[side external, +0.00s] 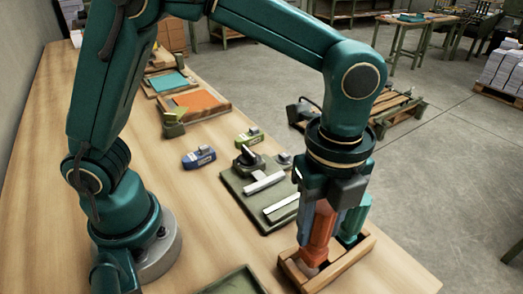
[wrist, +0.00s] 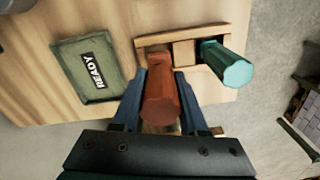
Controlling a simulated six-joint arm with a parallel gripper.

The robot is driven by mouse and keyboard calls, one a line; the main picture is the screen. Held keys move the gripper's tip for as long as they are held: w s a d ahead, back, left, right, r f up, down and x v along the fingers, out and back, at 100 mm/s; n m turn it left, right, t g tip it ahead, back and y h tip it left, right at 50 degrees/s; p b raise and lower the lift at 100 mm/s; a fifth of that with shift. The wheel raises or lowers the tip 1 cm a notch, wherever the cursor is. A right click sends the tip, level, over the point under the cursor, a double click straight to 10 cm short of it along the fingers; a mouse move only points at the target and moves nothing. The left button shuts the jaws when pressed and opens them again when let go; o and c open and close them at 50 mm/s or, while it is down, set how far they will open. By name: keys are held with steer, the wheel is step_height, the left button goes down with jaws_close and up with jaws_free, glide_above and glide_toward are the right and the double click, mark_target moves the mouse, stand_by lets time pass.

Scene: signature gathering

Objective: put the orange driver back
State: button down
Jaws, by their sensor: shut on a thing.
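The orange driver (side external: 318,235) is upright in my gripper (side external: 328,205), which is shut on it. In the wrist view the driver (wrist: 160,103) stands between the two blue fingers (wrist: 160,90). Its lower end is at the left compartment of the wooden rack (side external: 345,262); I cannot tell whether it is fully seated. In the wrist view the rack (wrist: 183,54) also shows a light wooden block in its middle. A teal driver (side external: 355,218) stands in the right compartment, close beside my gripper; it also shows in the wrist view (wrist: 232,70).
A green tray marked READY (wrist: 66,68) lies left of the rack. A green mat (side external: 240,197) with a stamp and pale bars is behind it. Blue (side external: 198,158) and green (side external: 249,138) small devices lie farther back. The table edge is close on the rack's right.

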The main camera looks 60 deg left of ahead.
mark_target(315, 242)
steer(key=shift+f, duration=1.85)
steer(key=shift+f, duration=0.15)
steer(key=shift+c, duration=2.2)
jaws_free()
